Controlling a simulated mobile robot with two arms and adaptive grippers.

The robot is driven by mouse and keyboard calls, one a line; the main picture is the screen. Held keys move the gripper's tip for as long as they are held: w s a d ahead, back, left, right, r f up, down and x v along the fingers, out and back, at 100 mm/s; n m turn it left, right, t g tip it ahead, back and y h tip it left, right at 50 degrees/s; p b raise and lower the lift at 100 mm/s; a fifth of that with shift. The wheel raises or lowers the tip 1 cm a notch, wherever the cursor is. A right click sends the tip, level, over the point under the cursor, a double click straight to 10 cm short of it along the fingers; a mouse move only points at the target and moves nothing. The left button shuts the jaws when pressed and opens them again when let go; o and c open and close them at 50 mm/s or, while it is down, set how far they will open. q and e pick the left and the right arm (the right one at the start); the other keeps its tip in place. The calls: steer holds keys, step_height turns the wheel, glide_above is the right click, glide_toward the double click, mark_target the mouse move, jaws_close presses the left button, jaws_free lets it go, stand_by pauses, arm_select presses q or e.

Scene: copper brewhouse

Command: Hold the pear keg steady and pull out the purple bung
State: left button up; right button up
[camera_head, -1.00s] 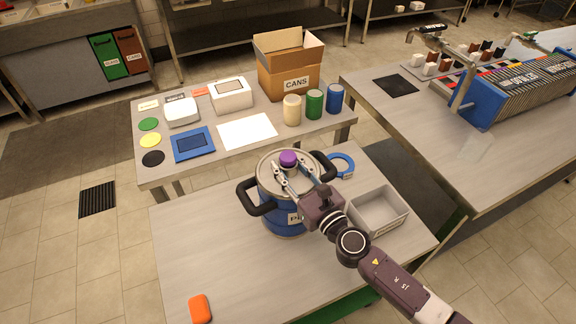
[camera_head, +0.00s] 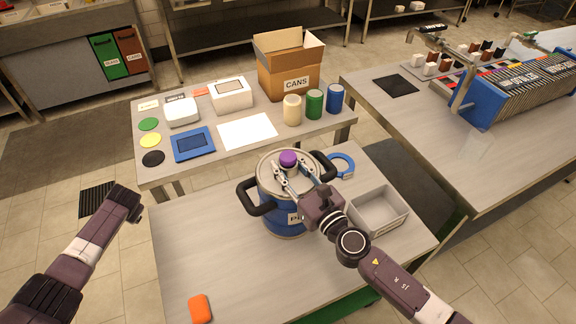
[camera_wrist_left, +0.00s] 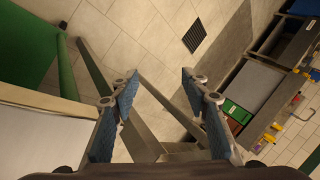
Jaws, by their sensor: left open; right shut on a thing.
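The pear keg (camera_head: 268,217) is a blue drum with a pale metal lid and two black side handles, upright on the near table; its label is partly hidden by my right arm. The purple bung (camera_head: 288,157) shows at the middle of the lid. My right gripper (camera_head: 290,168) reaches over the lid from the right and is shut on the bung; I cannot tell whether the bung still sits in its hole. My left gripper (camera_head: 135,204) is left of the table, apart from the keg. In the left wrist view the left gripper (camera_wrist_left: 163,98) is open and empty.
On the near table (camera_head: 195,248) are a grey tray (camera_head: 378,212), a blue ring (camera_head: 341,164) and an orange block (camera_head: 200,309). The table's left front is mostly clear. Behind, another table holds a CANS box (camera_head: 288,80) and several canisters.

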arm_select(q)
steer(key=w+r+t, duration=0.1)
steer(key=w+r, duration=0.7)
steer(key=r, duration=0.4)
steer(key=w+d+r+h, duration=0.1)
steer(key=d, duration=0.2)
steer(key=w+d+r, duration=0.1)
steer(key=d+r, duration=0.1)
steer(key=d, duration=0.2)
steer(key=w+d+r+h, duration=0.1)
steer(key=w+d, duration=0.1)
steer(key=d, duration=0.1)
steer(key=shift+w+d+r+t+h, duration=0.1)
steer(key=shift+d+r+t+h, duration=0.15)
steer(key=shift+t+h, duration=0.05)
steer(key=w+d+r+m+h, duration=0.2)
steer(key=d+r, duration=0.4)
steer(key=d, duration=0.5)
steer(key=m+g+h, duration=0.5)
steer(key=m, duration=0.2)
glide_toward(286, 155)
steer(key=shift+x, duration=4.7)
